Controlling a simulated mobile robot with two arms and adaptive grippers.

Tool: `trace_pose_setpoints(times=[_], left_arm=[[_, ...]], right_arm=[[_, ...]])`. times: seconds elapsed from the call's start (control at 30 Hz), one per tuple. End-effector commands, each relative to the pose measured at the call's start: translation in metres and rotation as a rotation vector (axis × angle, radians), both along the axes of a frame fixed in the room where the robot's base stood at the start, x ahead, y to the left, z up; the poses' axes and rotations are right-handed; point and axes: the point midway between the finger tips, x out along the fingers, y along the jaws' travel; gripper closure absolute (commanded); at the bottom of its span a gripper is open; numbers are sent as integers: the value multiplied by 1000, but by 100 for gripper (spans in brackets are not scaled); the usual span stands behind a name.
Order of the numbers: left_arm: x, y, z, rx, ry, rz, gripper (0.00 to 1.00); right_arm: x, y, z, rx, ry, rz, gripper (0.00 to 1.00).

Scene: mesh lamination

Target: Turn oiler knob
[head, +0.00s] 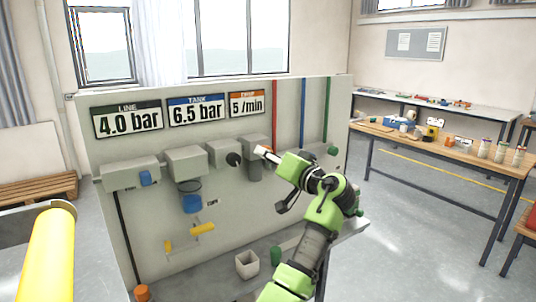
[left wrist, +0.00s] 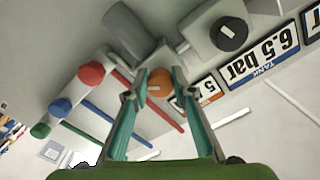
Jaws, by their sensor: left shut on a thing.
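The orange oiler knob (left wrist: 158,82) sits between the two fingertips of my left gripper (left wrist: 160,88) in the left wrist view, and the fingers are shut on it. The knob has a pale mark on its face. In the head view my left gripper (head: 266,153) reaches the grey unit (head: 252,142) under the "5 /min" sign (head: 247,103), and the knob is mostly hidden by it. My right gripper is in neither view.
The panel also holds a black knob (head: 234,159), a blue knob (head: 145,178) and yellow handles (head: 203,229). Red, blue and green pipes run to the right. A wooden table (head: 440,147) stands at right.

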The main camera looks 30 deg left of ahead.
Motion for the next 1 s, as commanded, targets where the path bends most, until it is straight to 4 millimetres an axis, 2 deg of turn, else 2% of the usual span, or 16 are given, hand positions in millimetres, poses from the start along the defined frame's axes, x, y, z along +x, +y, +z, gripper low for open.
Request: trace_pose_setpoints(times=[0.33,0.83,0.87,0.9,0.93,1.0], left_arm=[[0,0,4,52,113,-3,98],[0,0,4,61,126,-3,98],[0,0,4,61,126,-3,74],[0,0,4,61,126,-3,64],[0,0,4,60,127,-3,60],[0,0,3,59,128,-3,60]], right_arm=[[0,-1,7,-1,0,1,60],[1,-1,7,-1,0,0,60],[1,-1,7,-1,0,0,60],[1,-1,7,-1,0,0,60],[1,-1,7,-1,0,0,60],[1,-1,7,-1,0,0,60]])
